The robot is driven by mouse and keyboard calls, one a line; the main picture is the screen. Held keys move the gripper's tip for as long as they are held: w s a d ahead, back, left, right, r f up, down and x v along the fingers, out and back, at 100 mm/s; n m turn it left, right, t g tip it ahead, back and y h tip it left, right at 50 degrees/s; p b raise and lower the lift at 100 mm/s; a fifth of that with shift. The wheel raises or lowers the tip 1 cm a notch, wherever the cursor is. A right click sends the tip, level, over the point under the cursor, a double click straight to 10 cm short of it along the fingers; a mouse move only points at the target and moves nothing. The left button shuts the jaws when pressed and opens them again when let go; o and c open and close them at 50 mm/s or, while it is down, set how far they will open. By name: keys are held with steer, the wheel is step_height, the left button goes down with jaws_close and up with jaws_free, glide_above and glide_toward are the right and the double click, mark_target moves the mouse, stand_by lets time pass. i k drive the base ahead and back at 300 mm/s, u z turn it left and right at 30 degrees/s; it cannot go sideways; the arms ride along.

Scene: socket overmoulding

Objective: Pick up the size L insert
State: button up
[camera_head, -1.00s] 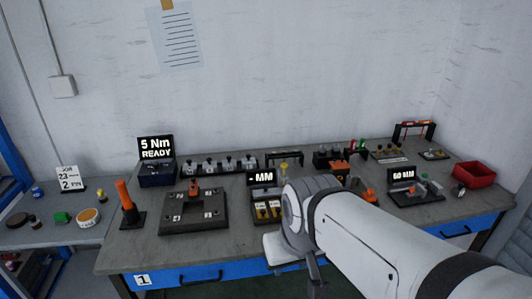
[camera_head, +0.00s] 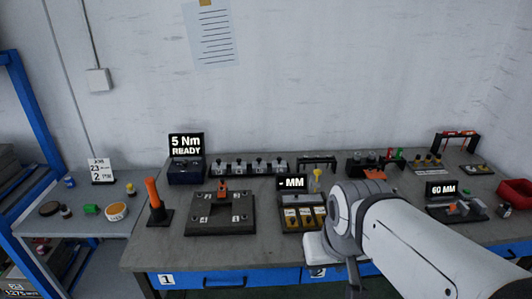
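Several small metal blocks stand in a row on a black rack (camera_head: 248,166) at the back of the bench. A black holder (camera_head: 303,212) with several yellow-marked slots sits below a display reading "- MM". Size marks are too small to read, so I cannot tell which piece is the size L insert. My gripper (camera_head: 354,276) hangs at the end of my white arm over the bench's front edge, right of and nearer than the slotted holder. My wrist hides part of it, and its fingertips are not clear.
A dark plate fixture (camera_head: 221,217) and an orange-handled tool (camera_head: 156,198) stand on the left. A "5 Nm READY" unit (camera_head: 187,170) is behind them. A red bin (camera_head: 515,192) is at the right. My arm covers the right front. Bare bench shows at the front left.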

mark_target(278, 166)
steer(key=i, duration=0.85)
